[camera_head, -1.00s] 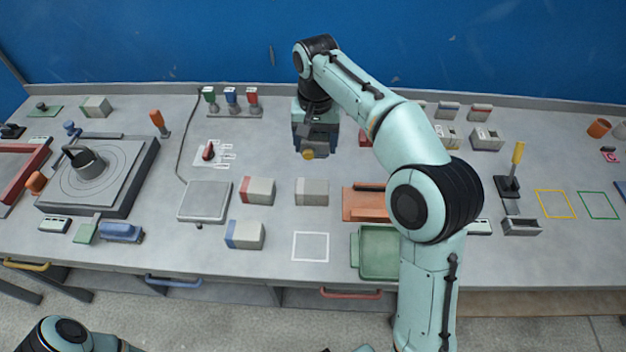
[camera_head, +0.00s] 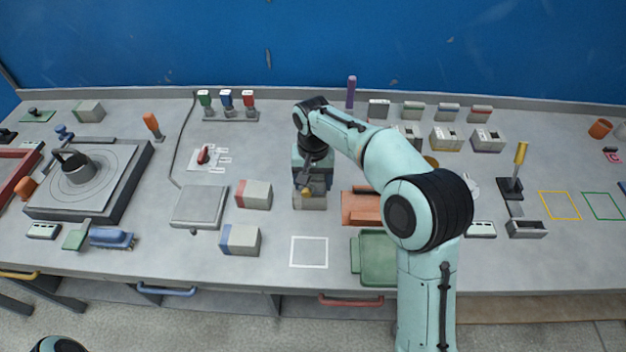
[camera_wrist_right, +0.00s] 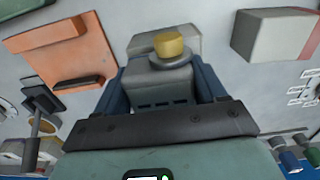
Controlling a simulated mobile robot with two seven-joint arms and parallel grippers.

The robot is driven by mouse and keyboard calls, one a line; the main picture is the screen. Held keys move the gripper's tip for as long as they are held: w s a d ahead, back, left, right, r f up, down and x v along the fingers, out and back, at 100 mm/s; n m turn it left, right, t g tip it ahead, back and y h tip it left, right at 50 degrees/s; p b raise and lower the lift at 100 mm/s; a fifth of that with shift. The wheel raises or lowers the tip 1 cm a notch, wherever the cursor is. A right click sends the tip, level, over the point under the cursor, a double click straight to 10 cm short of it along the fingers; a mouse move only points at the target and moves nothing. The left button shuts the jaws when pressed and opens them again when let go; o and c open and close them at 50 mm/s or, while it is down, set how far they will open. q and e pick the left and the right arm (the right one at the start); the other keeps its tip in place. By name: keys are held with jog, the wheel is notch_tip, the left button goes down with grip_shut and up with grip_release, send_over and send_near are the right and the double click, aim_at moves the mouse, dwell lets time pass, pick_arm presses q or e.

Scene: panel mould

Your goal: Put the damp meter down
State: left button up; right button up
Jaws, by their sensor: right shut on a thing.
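The damp meter (camera_wrist_right: 160,78) is a grey body with a dark collar and a yellow knob. My right gripper (camera_wrist_right: 163,92) is shut on it, with a blue finger on each side in the right wrist view. In the head view, my right gripper (camera_head: 310,182) hangs in the middle of the bench, and the meter's yellow knob shows at its front. A plain grey block (camera_head: 311,203) shows just in front of and partly behind the meter. I cannot tell how high the meter is above the bench. My left gripper is out of view.
A white outlined square (camera_head: 309,252) lies empty near the front edge. Around it are a red-ended block (camera_head: 254,194), a blue-ended block (camera_head: 240,240), a green tray (camera_head: 377,262) and an orange board (camera_head: 358,208). A grey plate (camera_head: 199,206) lies to the left.

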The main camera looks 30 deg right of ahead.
aim_at(313, 176)
jog(key=o, duration=1.3)
jog(key=shift+f, duration=0.1)
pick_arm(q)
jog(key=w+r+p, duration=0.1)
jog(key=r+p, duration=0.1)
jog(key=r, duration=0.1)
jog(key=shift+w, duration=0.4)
pick_arm(e)
notch_tip(313, 176, up, 12)
jog(key=shift+r, duration=0.2)
